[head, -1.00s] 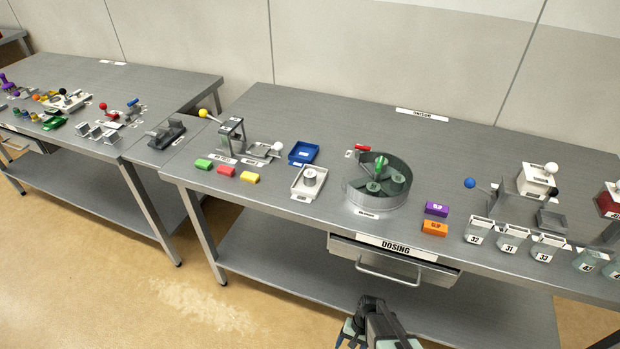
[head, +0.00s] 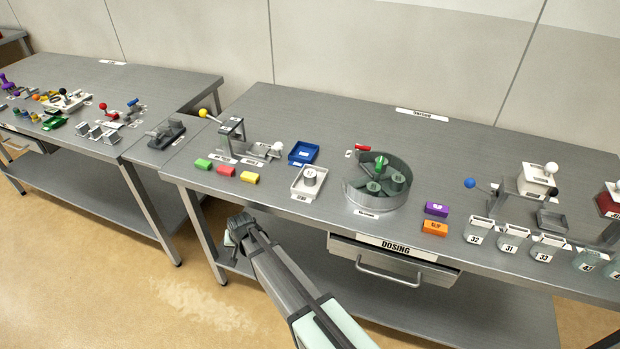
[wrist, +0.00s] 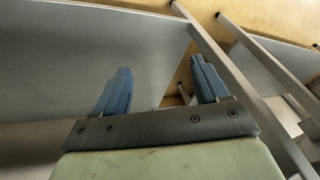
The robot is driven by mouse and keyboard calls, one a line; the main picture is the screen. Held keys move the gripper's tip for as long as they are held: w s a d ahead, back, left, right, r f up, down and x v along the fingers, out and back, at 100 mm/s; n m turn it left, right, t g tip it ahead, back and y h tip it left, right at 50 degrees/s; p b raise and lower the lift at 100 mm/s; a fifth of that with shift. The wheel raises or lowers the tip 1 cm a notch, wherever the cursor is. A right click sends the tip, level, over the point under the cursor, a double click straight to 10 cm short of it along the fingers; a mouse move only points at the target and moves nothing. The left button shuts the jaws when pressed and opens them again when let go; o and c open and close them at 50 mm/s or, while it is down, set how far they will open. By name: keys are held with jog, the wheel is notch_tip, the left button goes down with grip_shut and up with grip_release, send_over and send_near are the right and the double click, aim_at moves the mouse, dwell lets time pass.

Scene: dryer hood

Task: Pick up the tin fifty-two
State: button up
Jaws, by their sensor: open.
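I cannot read the number fifty-two on any tin. A small grey tin (head: 310,176) stands upright in a white tray (head: 297,191) on the steel bench; the mark on its lid is too small to read. Several dark green-grey tins (head: 373,187) stand in the round grey drum (head: 365,208), their marks also unclear. My gripper (head: 238,226) is in front of the bench's front edge, left of and nearer than the tray, and holds nothing. In the wrist view its two blue fingers (wrist: 160,85) are apart with nothing between them.
A blue tray (head: 303,152) is behind the white one. Purple and orange blocks (head: 434,228) and several numbered cups (head: 479,231) stand to the right. The DOSING drawer (head: 395,262) is below the bench top.

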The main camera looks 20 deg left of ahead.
jog(key=s+a+r+n+t+y, duration=0.1)
jog(key=s+a+r, duration=0.1)
jog(key=a+r, duration=0.6)
jog(key=s+a+r+t+y, duration=0.1)
jog(key=s+a+r+y, duration=0.15)
jog(key=a+r, duration=0.6)
jog(key=w+r+m+t+y, duration=0.1)
jog(key=w+r+m, duration=0.1)
jog(key=w+r, duration=0.45)
jog(key=w+r+m+t, duration=0.2)
jog(key=w+r, duration=0.1)
jog(key=r, duration=0.6)
jog(key=m+g+h, duration=0.4)
jog(key=m+g, duration=0.3)
jog(key=m, duration=1.3)
send_near(311, 173)
jog(key=x, duration=0.5)
jog(key=shift+w+d+f, duration=0.25)
jog(key=shift+d+f, duration=0.05)
jog(key=shift+f, duration=0.1)
jog(key=shift+s+a+x, duration=0.15)
jog(key=shift+a+x, duration=0.05)
jog(key=shift+x, duration=1.1)
jog(key=shift+s+a+x, duration=0.1)
jog(key=shift+a+x, duration=0.15)
jog(key=shift+x, duration=1)
jog(key=shift+r, duration=0.15)
jog(key=shift+c, duration=0.2)
